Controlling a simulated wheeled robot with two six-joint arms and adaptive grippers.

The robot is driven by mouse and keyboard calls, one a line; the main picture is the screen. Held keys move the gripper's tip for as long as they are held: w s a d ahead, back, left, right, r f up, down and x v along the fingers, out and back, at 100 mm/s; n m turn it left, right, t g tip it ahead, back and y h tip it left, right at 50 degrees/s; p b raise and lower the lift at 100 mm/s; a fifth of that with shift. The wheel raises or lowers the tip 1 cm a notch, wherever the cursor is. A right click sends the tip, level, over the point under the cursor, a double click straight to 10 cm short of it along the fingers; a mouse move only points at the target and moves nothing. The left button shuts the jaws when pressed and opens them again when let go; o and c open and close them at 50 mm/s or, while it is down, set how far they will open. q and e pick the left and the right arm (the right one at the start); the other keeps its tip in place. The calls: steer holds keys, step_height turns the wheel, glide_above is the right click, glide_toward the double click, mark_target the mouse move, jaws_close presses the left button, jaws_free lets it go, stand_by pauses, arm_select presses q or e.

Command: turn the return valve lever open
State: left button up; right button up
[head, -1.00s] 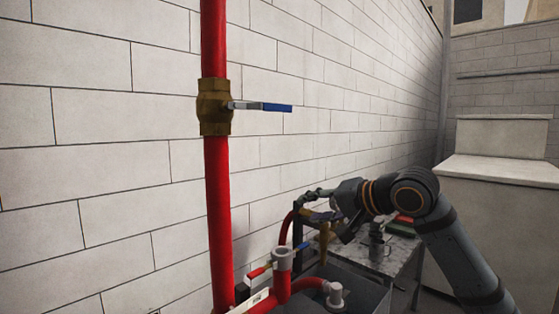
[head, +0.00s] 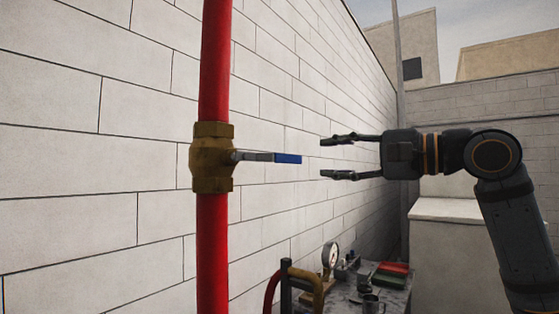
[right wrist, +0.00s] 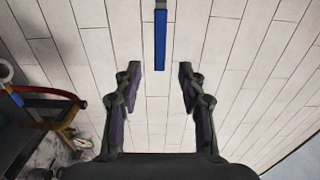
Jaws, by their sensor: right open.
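The return valve is a brass body (head: 212,158) on a vertical red pipe (head: 214,60) in the head view. Its lever (head: 288,158) is grey with a blue end and sticks out horizontally to the right, across the pipe. My right gripper (head: 322,158) is open, with its fingers pointing left at the lever's height. A gap shows between the fingertips and the blue end. In the right wrist view the blue end (right wrist: 160,42) lies ahead of the open fingers (right wrist: 158,75), in line with the space between them. My left gripper is not in view.
A white block wall (head: 90,120) runs behind the pipe. Below right stands a table (head: 345,298) with a gauge (head: 331,256), a mug (head: 372,304) and red and green items (head: 391,273). A large pale box (head: 440,240) stands behind my right arm.

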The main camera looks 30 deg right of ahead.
mark_target(292, 160)
steer(key=p+x, duration=0.2)
steer(key=x, duration=0.2)
steer(key=p+x, duration=0.3)
steer(key=x, duration=0.1)
steer(key=shift+w+a+r, duration=0.2)
steer(key=shift+w+a, duration=0.05)
steer(key=shift+w+a+f+p, duration=0.1)
steer(key=shift+w+a+p, duration=0.1)
steer(key=shift+w+p, duration=0.45)
steer(key=shift+f, duration=0.15)
steer(key=shift+c, duration=1.5)
steer(key=c, duration=0.5)
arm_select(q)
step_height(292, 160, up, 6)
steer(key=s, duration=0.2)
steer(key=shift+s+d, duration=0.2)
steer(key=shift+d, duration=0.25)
arm_select(e)
steer(key=shift+w, duration=0.1)
jaws_close()
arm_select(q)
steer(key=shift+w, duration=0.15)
